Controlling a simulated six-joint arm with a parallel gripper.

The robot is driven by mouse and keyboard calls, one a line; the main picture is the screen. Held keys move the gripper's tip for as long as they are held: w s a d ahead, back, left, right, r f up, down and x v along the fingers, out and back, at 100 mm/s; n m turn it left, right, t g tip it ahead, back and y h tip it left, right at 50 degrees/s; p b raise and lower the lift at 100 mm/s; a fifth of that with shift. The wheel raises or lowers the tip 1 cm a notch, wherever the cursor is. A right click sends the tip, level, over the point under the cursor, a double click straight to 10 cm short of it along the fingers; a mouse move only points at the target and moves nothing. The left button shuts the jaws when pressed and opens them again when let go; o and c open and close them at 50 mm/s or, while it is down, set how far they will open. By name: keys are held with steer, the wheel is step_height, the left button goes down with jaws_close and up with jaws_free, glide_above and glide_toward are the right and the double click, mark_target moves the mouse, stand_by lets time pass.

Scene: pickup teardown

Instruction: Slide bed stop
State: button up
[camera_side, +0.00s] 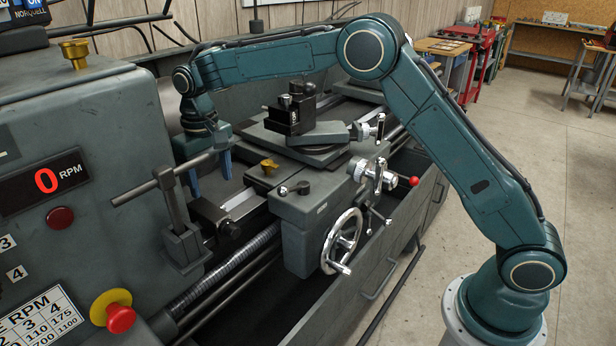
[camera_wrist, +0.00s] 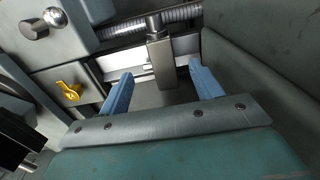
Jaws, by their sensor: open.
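The bed stop, a dark block with a round knob at its front end, sits across the front rail of the lathe bed in the side view (camera_side: 211,213). It also shows in the wrist view (camera_wrist: 161,62). My gripper (camera_side: 211,188) points down just behind the stop in the side view. Its two blue fingers are open. In the wrist view my gripper (camera_wrist: 161,70) has one finger on each side of the stop's near end, with gaps to both. I cannot tell how far down the fingers reach beside it.
The lathe carriage (camera_side: 305,215), with a handwheel (camera_side: 342,240), stands right of the stop. A bracket with a T-shaped handle (camera_side: 178,195) stands close on the left, before the headstock (camera_side: 80,140). The lead screw (camera_side: 235,257) runs below. A bright rail stretch separates stop and carriage.

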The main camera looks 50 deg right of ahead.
mark_target(219, 216)
step_height(219, 216, down, 11)
steer(key=shift+f, duration=0.1)
stand_by(0.4)
